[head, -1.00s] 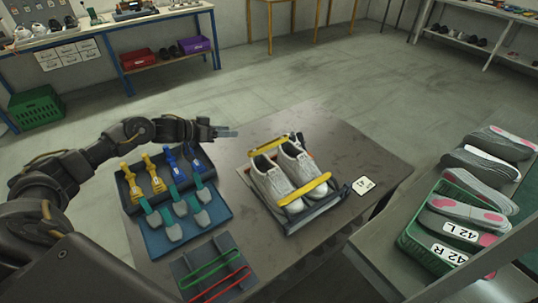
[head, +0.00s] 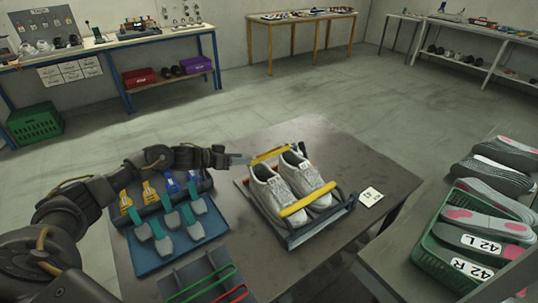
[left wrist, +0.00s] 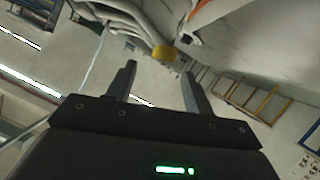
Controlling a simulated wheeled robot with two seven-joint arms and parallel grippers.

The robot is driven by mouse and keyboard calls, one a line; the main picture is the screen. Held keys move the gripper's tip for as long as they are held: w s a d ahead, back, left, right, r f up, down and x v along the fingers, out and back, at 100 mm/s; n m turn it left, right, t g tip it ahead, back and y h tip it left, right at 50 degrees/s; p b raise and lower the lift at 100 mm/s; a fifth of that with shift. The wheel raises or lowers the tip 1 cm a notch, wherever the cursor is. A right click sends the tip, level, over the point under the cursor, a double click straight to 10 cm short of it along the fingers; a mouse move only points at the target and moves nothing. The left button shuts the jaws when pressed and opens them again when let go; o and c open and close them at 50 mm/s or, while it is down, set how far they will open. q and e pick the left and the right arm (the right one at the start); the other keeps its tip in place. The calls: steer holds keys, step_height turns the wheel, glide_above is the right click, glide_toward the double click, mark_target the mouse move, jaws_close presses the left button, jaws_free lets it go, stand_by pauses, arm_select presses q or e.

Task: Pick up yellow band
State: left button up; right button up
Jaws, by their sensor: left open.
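Two yellow bands lie across a pair of pale grey-white shoes (head: 283,188) on a dark holder (head: 335,212). The far yellow band (head: 269,155) crosses near one end of the shoes, and the near yellow band (head: 308,199) crosses the other end. My left gripper (head: 241,159) is open and empty, with its tips close beside the left end of the far band. In the left wrist view a yellow end (left wrist: 164,52) shows just beyond the open fingers (left wrist: 159,72), between them in the picture. Contact cannot be told. My right gripper is not seen.
Left of the shoes, a blue tray (head: 150,262) holds yellow, blue and teal tools. A grey rack (head: 190,275) with green and red bands is at the front. A white card (head: 371,196) lies right of the holder. A green crate (head: 425,257) of insoles stands at right.

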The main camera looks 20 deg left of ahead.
mark_target(253, 158)
arm_select(q)
steer(key=shift+w+d+f, duration=0.1)
steer(key=shift+w+d, duration=0.15)
steer(key=shift+w, duration=0.1)
steer(key=shift+w+d+f, duration=0.1)
steer(key=shift+w+d, duration=0.1)
steer(key=shift+w, duration=0.1)
steer(key=p+x, duration=0.1)
steer(key=x, duration=0.3)
steer(key=shift+w+f, duration=0.2)
steer(key=shift+w, duration=0.05)
steer(key=shift+a, duration=0.1)
steer(key=c, duration=1.1)
steer(key=shift+o, duration=0.2)
